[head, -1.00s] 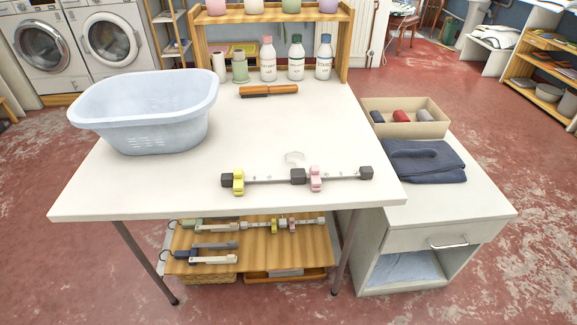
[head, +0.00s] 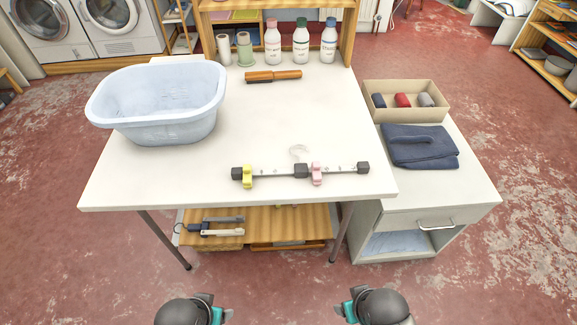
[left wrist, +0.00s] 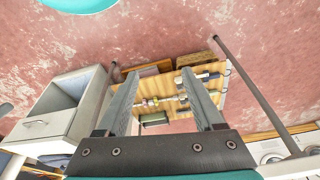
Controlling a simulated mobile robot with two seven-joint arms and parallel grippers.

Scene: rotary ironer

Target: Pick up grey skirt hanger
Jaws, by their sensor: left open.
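A skirt hanger (head: 270,174) with a thin grey bar, dark end blocks, a yellow clip and a pink clip lies near the table's front edge, its pale hook pointing back. On the shelf below, a dark and white clamp hanger (head: 218,226) shows; most of the shelf is hidden by the tabletop. The left wrist view shows a hanger with small coloured clips (left wrist: 165,100) and dark and white clamp pieces (left wrist: 204,78) on that shelf. My left gripper (left wrist: 158,73) is open and empty, facing the shelf from a distance. My right gripper's fingers are out of view.
To the right, a cabinet (head: 435,195) bears a beige box (head: 405,112) and folded dark cloth (head: 420,147). Table legs (head: 165,240) flank the shelf (head: 280,225).

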